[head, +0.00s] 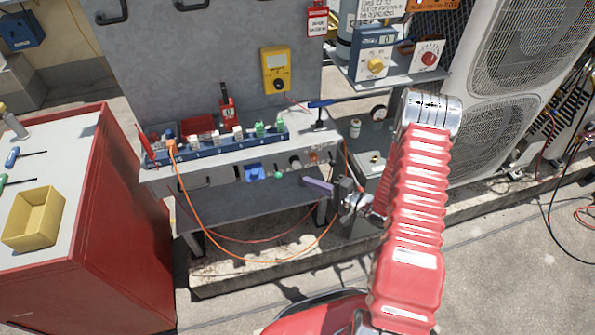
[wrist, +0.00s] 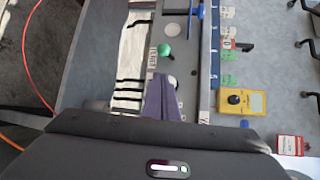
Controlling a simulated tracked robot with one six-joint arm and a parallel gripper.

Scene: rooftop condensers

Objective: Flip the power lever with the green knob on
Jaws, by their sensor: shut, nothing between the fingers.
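My gripper (head: 306,181) has purple fingers, shut and empty. They are to the right of the knob in the head view, with a small gap between. In the wrist view the fingers (wrist: 160,77) point up toward the knob and appear apart from it.
A pale round knob (head: 295,162) sits on the panel close to the fingertips. The blue part (head: 254,172) is just left of the green knob. A blue rack (head: 215,141) and a yellow meter (head: 276,70) are above. An orange cable (head: 189,206) loops below the bench.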

